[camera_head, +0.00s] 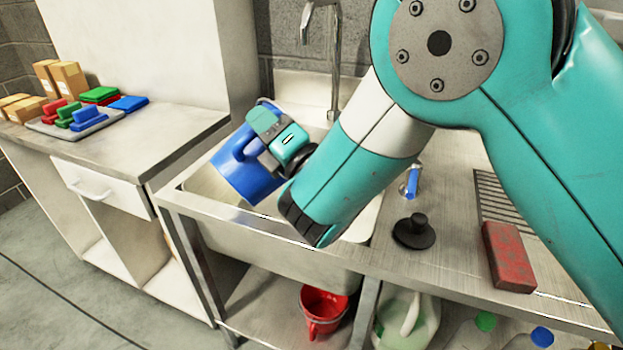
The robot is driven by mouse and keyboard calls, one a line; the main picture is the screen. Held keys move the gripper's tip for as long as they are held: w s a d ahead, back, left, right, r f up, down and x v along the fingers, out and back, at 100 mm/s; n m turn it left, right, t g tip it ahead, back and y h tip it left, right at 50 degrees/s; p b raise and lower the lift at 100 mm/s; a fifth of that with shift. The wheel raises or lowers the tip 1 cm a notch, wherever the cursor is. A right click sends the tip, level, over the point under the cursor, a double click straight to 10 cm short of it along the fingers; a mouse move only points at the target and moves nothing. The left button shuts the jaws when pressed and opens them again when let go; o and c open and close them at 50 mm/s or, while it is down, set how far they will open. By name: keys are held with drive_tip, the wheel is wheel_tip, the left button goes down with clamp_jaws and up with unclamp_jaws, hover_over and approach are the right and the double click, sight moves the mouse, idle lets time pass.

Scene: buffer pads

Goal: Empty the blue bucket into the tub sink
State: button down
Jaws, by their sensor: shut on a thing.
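The blue bucket (238,176) is above the tub sink, strongly tilted, with its rim toward the upper right. My gripper (262,140) is shut on the blue bucket near its handle side. The fingertips are partly hidden by the gripper body. The bucket's inside is barely visible, so I cannot tell what is in it. The tub sink (275,238) is a steel basin set in the counter. My teal arm covers much of its right side. A metal faucet (335,60) stands behind the basin.
A black plunger-like stopper (414,232) and a red brick-like block (508,256) lie on the right counter. A red bucket (323,309) and jugs (407,318) stand below. The left counter holds a tray (95,128) of coloured pads and cardboard boxes (68,80).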

drive_tip(key=shift+w+d+f+m+t+b, duration=0.3)
drive_tip(key=shift+d+m+b, duration=0.15)
drive_tip(key=shift+b, duration=0.3)
drive_tip(key=shift+w+d+f+m+t+b, duration=0.3)
drive_tip(key=shift+m+b, duration=0.25)
drive_tip(key=shift+b, duration=0.15)
